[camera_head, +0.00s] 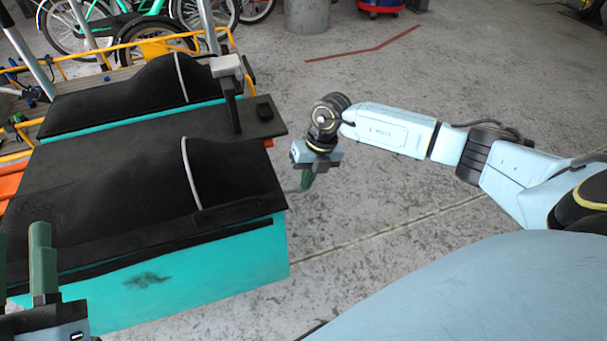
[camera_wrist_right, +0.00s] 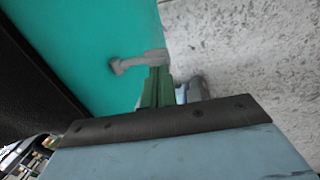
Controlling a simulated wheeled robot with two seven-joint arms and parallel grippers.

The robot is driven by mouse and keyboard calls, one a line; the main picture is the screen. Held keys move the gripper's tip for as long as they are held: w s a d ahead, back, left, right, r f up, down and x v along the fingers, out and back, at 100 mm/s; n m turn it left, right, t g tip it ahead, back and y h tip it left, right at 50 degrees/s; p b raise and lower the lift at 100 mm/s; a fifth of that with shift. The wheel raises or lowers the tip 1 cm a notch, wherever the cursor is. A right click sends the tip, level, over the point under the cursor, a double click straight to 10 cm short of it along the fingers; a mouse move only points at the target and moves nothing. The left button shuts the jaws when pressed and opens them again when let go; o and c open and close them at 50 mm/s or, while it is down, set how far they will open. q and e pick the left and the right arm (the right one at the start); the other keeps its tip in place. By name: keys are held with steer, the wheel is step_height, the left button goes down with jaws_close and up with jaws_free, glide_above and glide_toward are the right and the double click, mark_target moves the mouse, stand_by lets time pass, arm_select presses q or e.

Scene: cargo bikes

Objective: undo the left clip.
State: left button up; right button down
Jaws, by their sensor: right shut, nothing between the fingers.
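A teal cargo box (camera_head: 180,278) with a black cover (camera_head: 110,190) stands at the left in the head view. In the right wrist view, a grey clip-like lever (camera_wrist_right: 128,65) lies against the teal box wall (camera_wrist_right: 85,35). I cannot tell whether it is the left clip. My right gripper (camera_head: 307,183) is beside the box's right end, fingers down, shut and empty. In the right wrist view its green fingertips (camera_wrist_right: 158,72) overlap the lever's right end; contact is unclear. My left gripper (camera_head: 20,262) is at the bottom left, its green fingers apart and empty.
White straps (camera_head: 191,172) cross the black cover. A grey-topped black post (camera_head: 229,90) rises from the box top. Yellow rails (camera_head: 150,42) and bicycles (camera_head: 140,20) stand behind.

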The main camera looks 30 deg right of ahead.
steer(key=shift+s+d+f+y, duration=0.1)
steer(key=shift+d+f+y, duration=0.15)
steer(key=shift+f+y, duration=0.3)
steer(key=shift+f, duration=0.15)
arm_select(q)
steer(key=shift+w+f+g, duration=0.3)
steer(key=shift+f+g, duration=0.1)
steer(key=shift+f, duration=0.15)
arm_select(e)
steer(key=shift+f, duration=0.25)
arm_select(q)
steer(key=shift+p, duration=0.3)
